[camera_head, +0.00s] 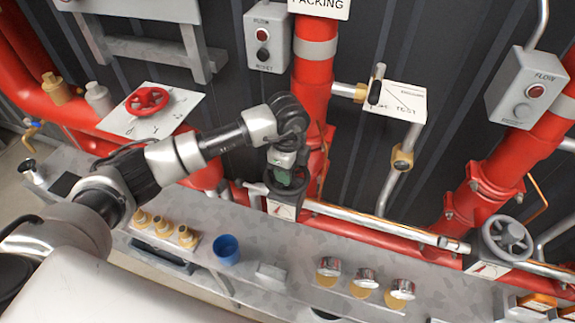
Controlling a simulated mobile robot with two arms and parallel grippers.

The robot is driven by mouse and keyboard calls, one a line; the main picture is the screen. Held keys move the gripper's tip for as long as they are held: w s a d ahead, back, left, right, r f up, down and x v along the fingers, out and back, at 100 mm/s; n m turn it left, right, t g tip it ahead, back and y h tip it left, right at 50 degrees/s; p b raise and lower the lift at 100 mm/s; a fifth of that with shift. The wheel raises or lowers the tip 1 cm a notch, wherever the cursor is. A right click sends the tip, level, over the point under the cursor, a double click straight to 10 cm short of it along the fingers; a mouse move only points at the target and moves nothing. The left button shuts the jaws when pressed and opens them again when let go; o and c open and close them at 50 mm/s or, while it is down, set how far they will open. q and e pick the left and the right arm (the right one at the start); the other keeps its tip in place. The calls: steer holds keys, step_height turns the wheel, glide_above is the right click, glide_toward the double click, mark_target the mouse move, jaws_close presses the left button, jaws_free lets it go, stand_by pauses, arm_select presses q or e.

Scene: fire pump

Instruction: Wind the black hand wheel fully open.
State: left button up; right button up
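A dark hand wheel (298,185) sits on a pipe fitting near the middle of the view, with a white gauge plate just below it. My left arm comes in from the left, and its gripper (281,178) points down over this wheel, overlapping it in the picture. The gripper's wrist and fingers hide much of the wheel. I cannot tell whether the fingers touch it or are shut on it. A second, dark grey hand wheel (507,236) stands on the right with its own gauge plate, clear of my arm. My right gripper is not in view.
A red hand wheel (147,101) sits on a white panel at left. A blue cup (227,249), brass fittings (163,226) and several round capped parts (363,281) stand on the grey bench. A large red vertical pipe (312,85) rises behind my gripper.

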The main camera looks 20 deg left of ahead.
arm_select(q)
steer(key=n+p, duration=0.3)
steer(key=n, duration=0.2)
steer(key=shift+r, duration=0.2)
steer(key=n+p, duration=0.1)
steer(key=n, duration=0.2)
steer(key=shift+f, duration=0.2)
steer(key=o, duration=1.1)
